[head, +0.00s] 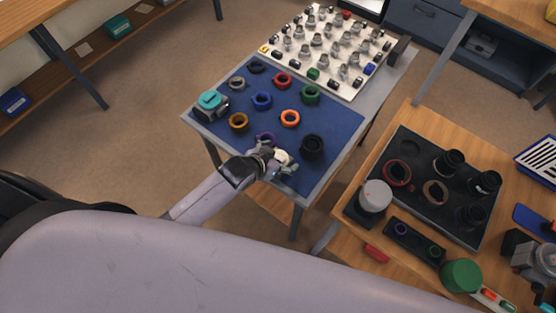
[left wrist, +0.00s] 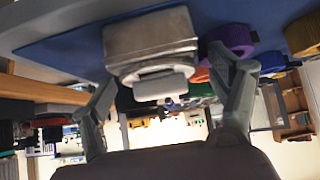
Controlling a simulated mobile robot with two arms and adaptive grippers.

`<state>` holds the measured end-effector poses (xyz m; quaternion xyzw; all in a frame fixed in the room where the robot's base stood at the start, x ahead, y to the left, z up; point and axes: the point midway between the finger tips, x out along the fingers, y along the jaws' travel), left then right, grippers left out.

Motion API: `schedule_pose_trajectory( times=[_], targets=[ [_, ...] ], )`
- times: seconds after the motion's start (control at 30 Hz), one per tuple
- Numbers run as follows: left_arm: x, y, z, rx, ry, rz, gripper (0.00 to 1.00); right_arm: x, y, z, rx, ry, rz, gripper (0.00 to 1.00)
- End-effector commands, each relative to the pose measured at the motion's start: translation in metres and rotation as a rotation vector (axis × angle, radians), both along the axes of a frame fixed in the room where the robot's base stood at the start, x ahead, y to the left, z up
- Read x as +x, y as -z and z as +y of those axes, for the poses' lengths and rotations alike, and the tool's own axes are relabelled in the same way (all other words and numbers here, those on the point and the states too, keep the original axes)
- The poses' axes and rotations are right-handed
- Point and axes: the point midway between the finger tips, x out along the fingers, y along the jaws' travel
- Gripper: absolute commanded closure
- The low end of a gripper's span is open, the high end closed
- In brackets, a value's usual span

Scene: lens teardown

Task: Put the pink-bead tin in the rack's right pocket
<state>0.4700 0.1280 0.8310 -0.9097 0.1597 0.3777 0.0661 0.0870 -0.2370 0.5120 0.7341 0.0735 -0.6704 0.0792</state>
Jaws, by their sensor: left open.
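My left gripper (head: 281,166) is at the front edge of the blue mat (head: 335,150). In the left wrist view its two fingers (left wrist: 168,105) are spread apart. A silver, boxy thing with a white round end (left wrist: 150,50) sits between and beyond them; I cannot tell whether they touch it. A white piece (head: 282,156) shows beside the gripper in the head view. I see no pink beads, so I cannot pick out the pink-bead tin. A small black holder (head: 414,243) with a purple and a green ring may be the rack. My right gripper is not in view.
Several coloured rings, such as an orange one (head: 290,118), and a black ring (head: 312,146) lie near the gripper. A teal-topped item (head: 211,102) stands at the mat's left. The right-hand table holds a black tray (head: 440,223), a white-topped jar (head: 375,196) and a green lid (head: 461,275).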

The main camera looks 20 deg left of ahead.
Motion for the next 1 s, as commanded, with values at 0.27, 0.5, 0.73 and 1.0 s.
schedule_pose_trajectory(
  times=[0.27, 0.5, 0.73, 1.0],
  targets=[
    [0.0004, 0.0004, -0.0001, 0.0, 0.0, 0.0, 0.22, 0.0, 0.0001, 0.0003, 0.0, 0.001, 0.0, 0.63],
    [0.0003, 0.0004, 0.0, 0.0, 0.0, 0.0, 0.38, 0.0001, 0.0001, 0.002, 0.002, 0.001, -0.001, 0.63],
    [0.0002, 0.0004, 0.0, 0.0, 0.0, 0.0, 0.54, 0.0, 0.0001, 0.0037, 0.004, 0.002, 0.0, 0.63],
    [0.0003, 0.0003, 0.0, 0.0, 0.0, 0.0, 0.72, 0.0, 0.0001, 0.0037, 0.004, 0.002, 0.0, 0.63]
  ],
)
